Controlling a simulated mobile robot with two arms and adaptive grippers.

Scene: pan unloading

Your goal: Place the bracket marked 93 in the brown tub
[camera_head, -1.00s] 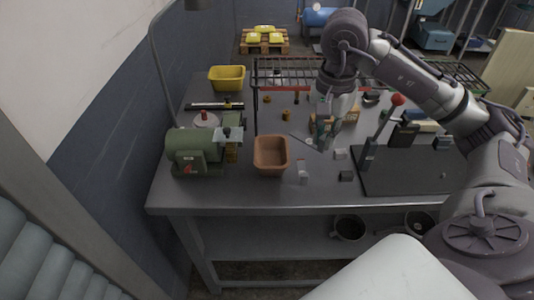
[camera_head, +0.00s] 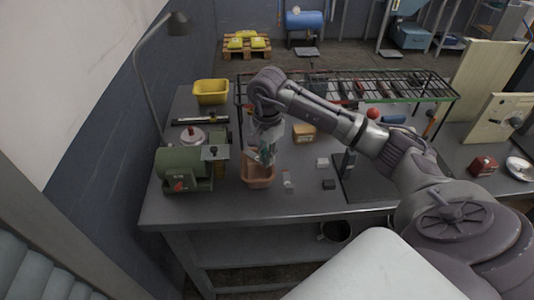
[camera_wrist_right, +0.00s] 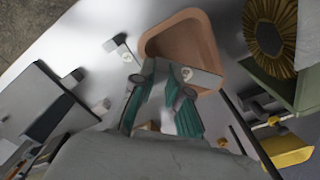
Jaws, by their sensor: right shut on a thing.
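The brown tub (camera_head: 258,181) stands on the grey workbench, right of the green grinder. My right gripper (camera_head: 265,158) is over the tub, pointing down. In the right wrist view the tub (camera_wrist_right: 177,38) lies just beyond the green fingers of the gripper (camera_wrist_right: 163,88). The gripper is shut on a light grey bracket (camera_wrist_right: 203,77), which overlaps the tub's near rim in that view. The bracket's marking is too small to read. Whether the bracket touches the tub cannot be told. My left gripper is not in view.
The green bench grinder (camera_head: 184,169) stands close left of the tub. Small grey parts (camera_head: 287,179) lie right of it. A yellow bin (camera_head: 211,91) and a wire rack (camera_head: 345,87) are farther back. The bench front is clear.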

